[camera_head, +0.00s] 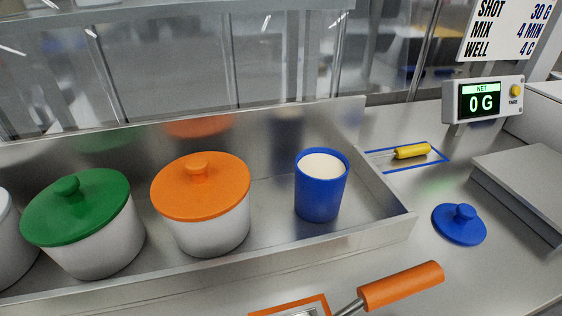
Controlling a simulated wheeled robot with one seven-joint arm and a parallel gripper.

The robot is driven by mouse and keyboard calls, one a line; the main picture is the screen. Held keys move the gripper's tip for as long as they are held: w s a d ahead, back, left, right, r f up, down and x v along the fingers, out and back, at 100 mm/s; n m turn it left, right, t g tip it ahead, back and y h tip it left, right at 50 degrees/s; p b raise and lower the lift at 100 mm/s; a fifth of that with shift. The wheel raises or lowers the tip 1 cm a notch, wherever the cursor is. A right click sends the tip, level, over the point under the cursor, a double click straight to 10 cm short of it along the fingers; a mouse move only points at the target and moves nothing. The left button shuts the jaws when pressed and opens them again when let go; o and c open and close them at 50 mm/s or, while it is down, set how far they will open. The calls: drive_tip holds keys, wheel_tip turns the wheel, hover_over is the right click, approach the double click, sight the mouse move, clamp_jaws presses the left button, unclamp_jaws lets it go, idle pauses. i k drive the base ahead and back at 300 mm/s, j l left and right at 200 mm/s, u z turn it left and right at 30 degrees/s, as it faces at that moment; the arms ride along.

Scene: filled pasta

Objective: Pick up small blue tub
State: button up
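The small blue tub (319,198) stands upright and uncovered in the right end of a metal tray (205,268). It holds a pale cream filling (323,166) near its rim. A round blue lid with a knob (459,224) lies on the counter to the right of the tray. The tub stands apart from the orange-lidded tub on its left and from the tray's right wall. My gripper does not show in the head view.
An orange-lidded white tub (205,225) and a green-lidded white tub (92,235) share the tray. An orange-handled tool (401,286) lies in front. A yellow-handled tool (412,151) lies behind right. A scale display (483,101) reads 0 G, near a grey platform (525,175).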

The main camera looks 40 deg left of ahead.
sight(321, 173)
drive_tip(key=u, duration=0.9)
